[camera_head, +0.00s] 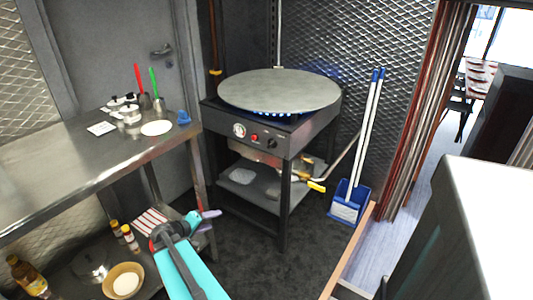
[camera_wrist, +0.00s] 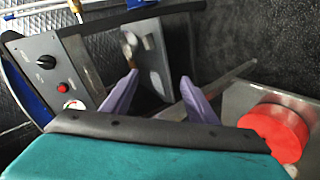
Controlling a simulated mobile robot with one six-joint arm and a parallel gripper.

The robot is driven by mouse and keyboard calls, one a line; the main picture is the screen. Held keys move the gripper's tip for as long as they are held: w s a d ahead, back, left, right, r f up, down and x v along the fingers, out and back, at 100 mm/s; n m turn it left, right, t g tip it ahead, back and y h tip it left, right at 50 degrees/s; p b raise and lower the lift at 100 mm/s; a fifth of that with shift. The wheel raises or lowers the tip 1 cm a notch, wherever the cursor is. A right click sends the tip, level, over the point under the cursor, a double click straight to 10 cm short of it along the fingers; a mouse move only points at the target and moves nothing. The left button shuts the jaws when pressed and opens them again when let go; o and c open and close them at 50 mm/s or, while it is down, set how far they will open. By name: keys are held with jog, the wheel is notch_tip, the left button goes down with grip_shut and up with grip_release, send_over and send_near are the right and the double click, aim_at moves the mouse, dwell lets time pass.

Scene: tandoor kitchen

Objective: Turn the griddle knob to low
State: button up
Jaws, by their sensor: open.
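The griddle is a round grey plate (camera_head: 280,88) on a dark metal stand, with blue flames (camera_head: 272,113) under it. Its black knob (camera_head: 272,144) is on the front panel, right of a red button (camera_head: 254,138) and a round gauge (camera_head: 239,130). The wrist view shows the knob (camera_wrist: 46,62) at upper left, with a light mark whose setting I cannot read. My gripper (camera_wrist: 160,92) is open and empty, its purple fingers spread and apart from the knob. In the head view my gripper (camera_head: 207,217) is low and left of the stand.
A steel table (camera_head: 80,165) with utensils stands at left, close to my arm. A yellow-handled gas valve (camera_head: 316,186) is below the griddle. A blue dustpan (camera_head: 349,202) stands right. The wrist view shows a red round thing (camera_wrist: 278,130) at right. Dark floor in front is clear.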

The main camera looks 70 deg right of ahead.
jog(key=s+d+r+m+g+h+b, duration=0.1)
jog(key=s+d+r+m+h+b, duration=0.2)
jog(key=d+r, duration=0.7)
jog(key=g+h, duration=0.1)
jog(key=h, duration=0.2)
send_near(269, 145)
jog(key=w+v, duration=0.1)
jog(key=v, duration=0.4)
jog(key=shift+s+d, duration=0.15)
jog(key=shift+d, duration=0.15)
jog(key=x, duration=1.3)
jog(key=shift+s+d, duration=0.2)
jog(key=c, duration=1)
jog(key=shift+s+a, duration=0.15)
jog(key=shift+a, duration=0.1)
jog(key=shift+c, duration=0.4)
jog(key=shift+d+r, duration=0.15)
jog(key=shift+d, duration=0.05)
